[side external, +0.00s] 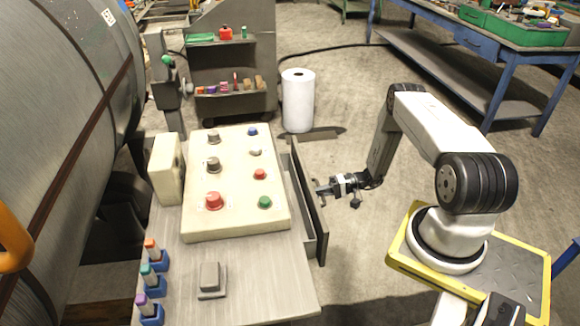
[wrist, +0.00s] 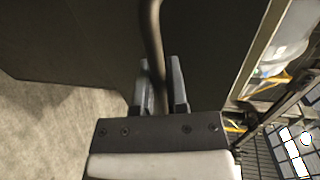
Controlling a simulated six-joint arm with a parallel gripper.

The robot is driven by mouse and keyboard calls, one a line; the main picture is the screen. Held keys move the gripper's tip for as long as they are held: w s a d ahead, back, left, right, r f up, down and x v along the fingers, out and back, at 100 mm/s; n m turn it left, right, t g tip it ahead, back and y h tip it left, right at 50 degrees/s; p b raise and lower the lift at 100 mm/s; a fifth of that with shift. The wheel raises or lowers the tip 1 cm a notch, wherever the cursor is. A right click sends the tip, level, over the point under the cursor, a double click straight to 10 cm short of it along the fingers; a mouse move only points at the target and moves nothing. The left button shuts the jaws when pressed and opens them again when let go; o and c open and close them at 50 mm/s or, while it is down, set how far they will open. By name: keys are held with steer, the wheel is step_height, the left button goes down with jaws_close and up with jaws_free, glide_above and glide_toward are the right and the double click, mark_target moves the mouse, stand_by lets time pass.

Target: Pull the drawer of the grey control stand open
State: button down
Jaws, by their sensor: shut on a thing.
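The grey control stand (side external: 262,284) is left of my arm in the side view, with a cream button panel on top. Its drawer has a dark front (side external: 309,205) facing my arm. The front stands out from the stand's side, with a narrow gap behind it, so the drawer is partly open. My gripper (side external: 322,188) is at the drawer front. In the wrist view, the dark bar handle (wrist: 151,35) runs between the two fingers, and my gripper (wrist: 161,88) is shut on it. The dark drawer front (wrist: 85,45) fills the upper left there.
The cream panel (side external: 237,215) carries several knobs and buttons. A cream box (side external: 166,169) stands left of it. A white roll (side external: 298,100) stands on the floor behind. A blue workbench (side external: 440,77) is at the back right. Floor between the drawer and my base is clear.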

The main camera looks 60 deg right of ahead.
steer(key=f+v, duration=0.1)
steer(key=v, duration=0.5)
steer(key=shift+d, duration=0.25)
steer(key=shift+s+f, duration=0.1)
steer(key=c, duration=0.7)
jaws_free()
steer(key=shift+a, duration=0.15)
